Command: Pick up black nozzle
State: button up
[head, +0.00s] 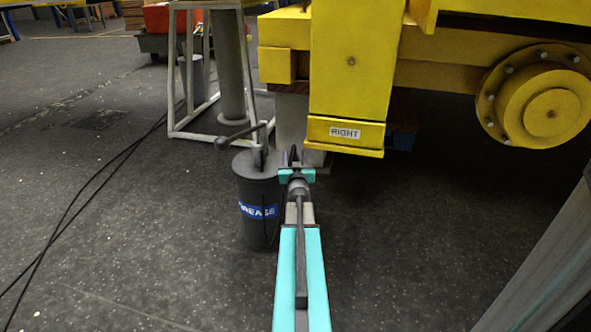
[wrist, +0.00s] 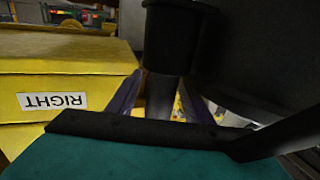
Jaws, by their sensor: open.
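A black grease bucket (head: 257,215) with a blue label stands upright on the floor in the head view, a pump handle (head: 240,135) on its lid. My gripper (head: 293,158) is just right of the bucket's top. In the wrist view, which is upside down, a dark rimmed cylinder (wrist: 180,38) with a narrower shaft (wrist: 161,95) appears to be the black nozzle. My gripper's open fingers (wrist: 160,102) show on either side of the shaft. I cannot tell whether they touch it. In the head view the nozzle is hard to make out behind my gripper.
A yellow machine with a RIGHT label (head: 345,133) overhangs just behind and right of my gripper; its label also shows in the wrist view (wrist: 52,101). A pale metal frame (head: 190,80) stands behind the bucket. Black cables (head: 100,178) lie on open floor at left.

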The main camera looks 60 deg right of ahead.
grip_shut()
jog(key=shift+r, duration=0.1)
notch_tip(320, 180, up, 10)
jog(key=p, duration=0.5)
dwell(0.5)
jog(key=shift+s, duration=0.1)
dwell(0.6)
